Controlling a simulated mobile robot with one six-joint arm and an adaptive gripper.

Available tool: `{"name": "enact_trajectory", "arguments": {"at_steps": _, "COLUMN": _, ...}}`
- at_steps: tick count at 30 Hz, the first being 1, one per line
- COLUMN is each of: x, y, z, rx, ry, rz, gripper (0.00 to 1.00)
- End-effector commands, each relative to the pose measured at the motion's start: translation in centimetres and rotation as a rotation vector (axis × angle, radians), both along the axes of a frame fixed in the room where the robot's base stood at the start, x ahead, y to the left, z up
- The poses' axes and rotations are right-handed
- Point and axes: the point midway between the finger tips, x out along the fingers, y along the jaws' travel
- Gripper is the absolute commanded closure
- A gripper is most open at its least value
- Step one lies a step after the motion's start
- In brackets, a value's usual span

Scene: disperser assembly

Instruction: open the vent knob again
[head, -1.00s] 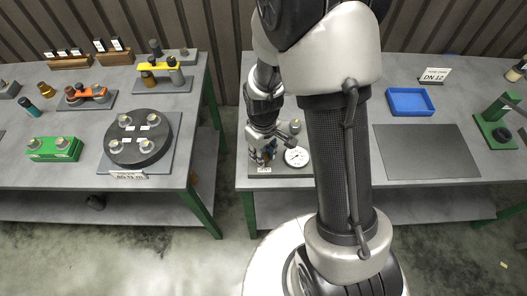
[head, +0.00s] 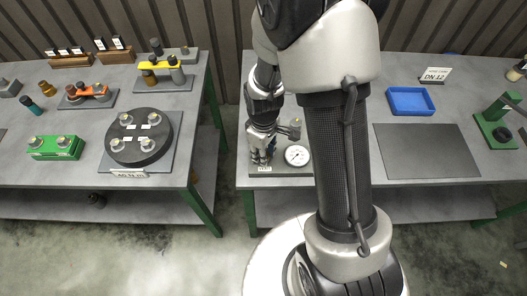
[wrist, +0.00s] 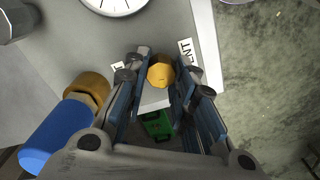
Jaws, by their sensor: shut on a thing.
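My gripper (wrist: 163,95) is shut on the vent knob, beside a partly covered label ending in "ENT" (wrist: 186,50). Between the fingers in the wrist view, a brass hex piece (wrist: 160,74) shows with a pale block and a green part below it; the fingers hide much of the knob. How far the knob is turned cannot be told. In the head view my gripper (head: 262,152) is low over the left end of the gauge panel (head: 285,170), and the knob is hidden there. The round white gauge (head: 297,155) sits to its right.
In the wrist view a blue cylinder (wrist: 50,135) with a brass nut (wrist: 88,92) stands close left of the fingers. A blue tray (head: 410,101), a dark mat (head: 425,152) and a green stand (head: 495,131) are on the right. A gap separates the left table.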

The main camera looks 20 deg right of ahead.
Motion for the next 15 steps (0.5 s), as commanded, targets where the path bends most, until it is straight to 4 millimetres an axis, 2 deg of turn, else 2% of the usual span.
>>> {"name": "enact_trajectory", "arguments": {"at_steps": 1, "x": 0.03, "y": 0.0, "z": 0.01, "rx": 0.001, "ry": -0.001, "rz": -0.001, "gripper": 0.99}}
{"name": "enact_trajectory", "arguments": {"at_steps": 2, "x": 0.03, "y": 0.0, "z": 0.01, "rx": 0.001, "ry": -0.001, "rz": -0.001, "gripper": 0.74}}
{"name": "enact_trajectory", "arguments": {"at_steps": 10, "x": 0.01, "y": 0.0, "z": 0.01, "rx": 0.0, "ry": 0.0, "rz": -0.001, "gripper": 0.56}}
{"name": "enact_trajectory", "arguments": {"at_steps": 15, "x": 0.01, "y": 0.0, "z": 0.01, "rx": 0.0, "ry": 0.0, "rz": -0.001, "gripper": 0.55}}
